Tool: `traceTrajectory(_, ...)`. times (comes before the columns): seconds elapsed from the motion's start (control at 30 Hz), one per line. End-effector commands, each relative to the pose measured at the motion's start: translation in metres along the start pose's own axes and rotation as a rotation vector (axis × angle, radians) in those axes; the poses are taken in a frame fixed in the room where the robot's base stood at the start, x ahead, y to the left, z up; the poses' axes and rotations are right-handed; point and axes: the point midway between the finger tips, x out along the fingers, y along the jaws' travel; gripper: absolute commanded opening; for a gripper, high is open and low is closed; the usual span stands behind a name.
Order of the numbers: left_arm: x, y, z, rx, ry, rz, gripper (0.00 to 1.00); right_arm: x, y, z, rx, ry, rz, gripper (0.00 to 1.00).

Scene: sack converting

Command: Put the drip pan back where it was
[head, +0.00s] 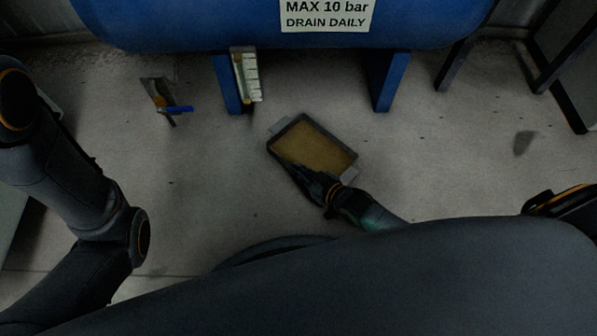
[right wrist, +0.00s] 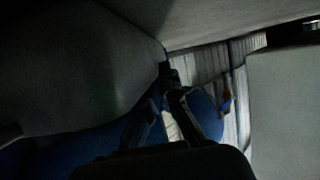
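The drip pan (head: 318,124) is a shallow, dark-rimmed rectangular tray with a brown, flat fill and a pale tab at each short end. It lies turned at an angle in the middle of the head view, in front of the blue tank. My right gripper (head: 304,176) is at the pan's near long edge, its fingers overlapping that rim. I cannot tell whether they are closed on it. The right wrist view is dark; dark gripper parts (right wrist: 160,112) show there, but their grasp is unclear.
The blue tank (head: 190,22) with a "MAX 10 bar, drain daily" sign stands behind the pan on blue legs (head: 383,82). A pale gauge (head: 248,76) stands at its left leg. Pale floor (head: 440,150) right of the pan is clear.

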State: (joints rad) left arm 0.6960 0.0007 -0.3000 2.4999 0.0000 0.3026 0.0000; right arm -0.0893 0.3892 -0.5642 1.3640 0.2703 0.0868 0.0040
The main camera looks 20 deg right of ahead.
Motion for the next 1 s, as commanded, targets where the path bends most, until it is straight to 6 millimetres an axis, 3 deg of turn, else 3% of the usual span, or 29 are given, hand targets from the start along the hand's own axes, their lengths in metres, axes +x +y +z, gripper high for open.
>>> traceTrajectory(0.37, -0.001, 0.001, -0.002, 0.0, 0.003, 0.001, 0.28, 0.001, 0.001, 0.001, -0.003, 0.006, 0.001, 0.0)
traceTrajectory(0.53, -0.001, 0.001, -0.002, 0.0, 0.003, 0.001, 0.28, 0.001, 0.0, 0.003, 0.0, 0.0, 0.0, 0.28)
traceTrajectory(0.87, 0.002, 0.0, -0.001, 0.0, 0.004, 0.002, 0.28, 0.0, 0.0, 0.0, 0.0, 0.001, 0.0, 0.28)
traceTrajectory(1.0, 0.013, -0.002, 0.003, 0.0, 0.006, 0.001, 0.28, -0.017, 0.0, -0.002, 0.0, -0.003, 0.0, 0.28)
